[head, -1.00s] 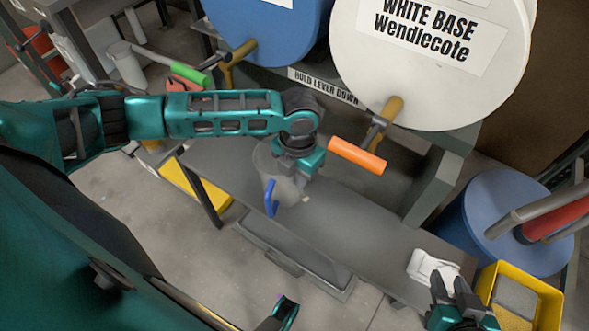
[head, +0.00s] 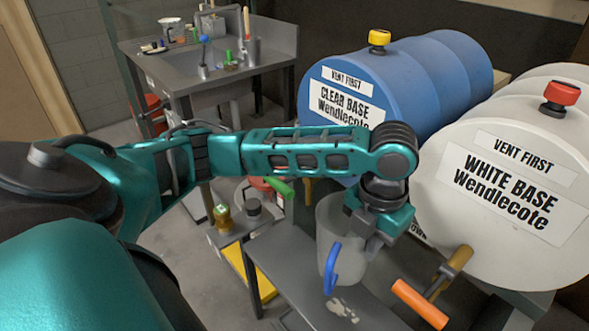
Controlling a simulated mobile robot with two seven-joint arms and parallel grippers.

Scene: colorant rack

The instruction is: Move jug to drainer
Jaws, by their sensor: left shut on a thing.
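The jug (head: 326,232) is a translucent grey vessel with a blue handle, upright in the middle of the head view. My left gripper (head: 366,243) is shut on its right side near the rim. The jug hangs above a grey bench (head: 287,272). A pale spill mark lies on the bench below it. A metal sink unit (head: 275,47) stands at the back left, with several small items on its top. I cannot tell which part of it is the drainer. My right gripper is out of view.
A blue drum (head: 425,85) marked clear base and a white drum (head: 475,225) marked white base stand behind and right of the jug. An orange lever (head: 420,304) sticks out at the lower right. A low shelf (head: 232,240) stands left of the bench.

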